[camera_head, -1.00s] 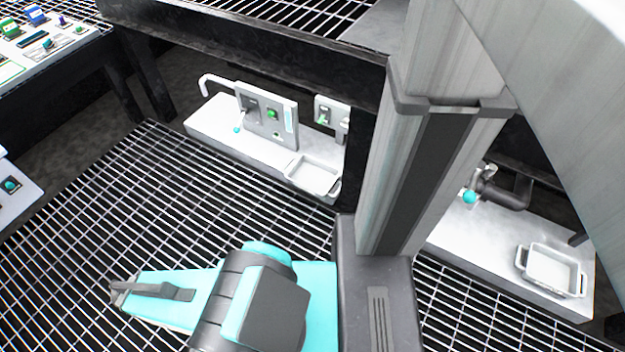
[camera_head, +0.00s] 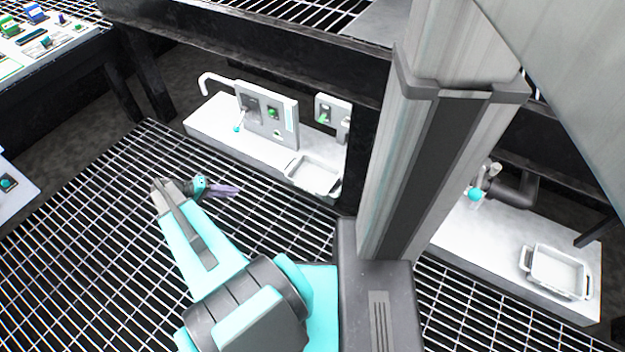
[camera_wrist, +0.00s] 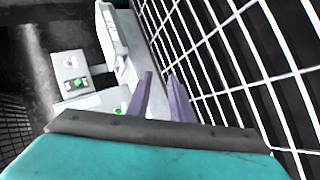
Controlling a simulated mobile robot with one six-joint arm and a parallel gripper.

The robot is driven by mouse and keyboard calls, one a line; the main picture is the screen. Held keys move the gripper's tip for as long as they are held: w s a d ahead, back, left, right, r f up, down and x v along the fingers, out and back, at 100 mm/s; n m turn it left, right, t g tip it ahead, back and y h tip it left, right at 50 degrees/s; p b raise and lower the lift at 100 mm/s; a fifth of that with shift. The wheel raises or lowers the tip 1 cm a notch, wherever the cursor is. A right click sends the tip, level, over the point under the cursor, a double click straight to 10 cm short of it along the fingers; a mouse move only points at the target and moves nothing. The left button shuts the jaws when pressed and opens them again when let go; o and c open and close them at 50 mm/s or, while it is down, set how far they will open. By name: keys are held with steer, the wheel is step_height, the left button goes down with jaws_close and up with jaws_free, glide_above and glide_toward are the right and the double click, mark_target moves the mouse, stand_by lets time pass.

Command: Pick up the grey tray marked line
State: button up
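Two pale grey trays with raised rims and end handles are in the head view. One tray (camera_head: 314,190) sits at the right end of the white bench behind the grating. The other tray (camera_head: 557,270) sits on a bench at the far right. I cannot read a marking on either. My gripper (camera_head: 228,190) is above the dark grating, left of the nearer tray and clear of it. In the wrist view, the two purple fingers of my gripper (camera_wrist: 159,84) stand apart with nothing between them.
A white panel with a green button (camera_head: 267,115) and a bent pipe (camera_head: 215,80) stand on the nearer bench. A dark post (camera_head: 362,150) rises right of the nearer tray. A teal-knobbed pipe fitting (camera_head: 478,194) is on the right bench. The grating front left is clear.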

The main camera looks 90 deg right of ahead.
steer(key=s+d+r+m+g, duration=0.2)
steer(key=s+d+r+m, duration=0.1)
steer(key=s+d, duration=0.5)
steer(key=d+r, duration=0.1)
steer(key=d, duration=0.1)
steer(key=shift+d+r+m+b, duration=0.15)
steer(key=shift+d+m+b, duration=0.15)
steer(key=shift+d+m, duration=0.1)
steer(key=shift+s, duration=0.1)
steer(key=b, duration=0.3)
glide_toward(284, 163)
steer(key=s+a+r, duration=0.2)
steer(key=s, duration=0.2)
steer(key=shift+s+r, duration=0.1)
steer(key=shift+s, duration=0.2)
steer(key=shift+b+x, duration=1.4)
steer(key=shift+x, duration=1.15)
steer(key=shift+a, duration=0.1)
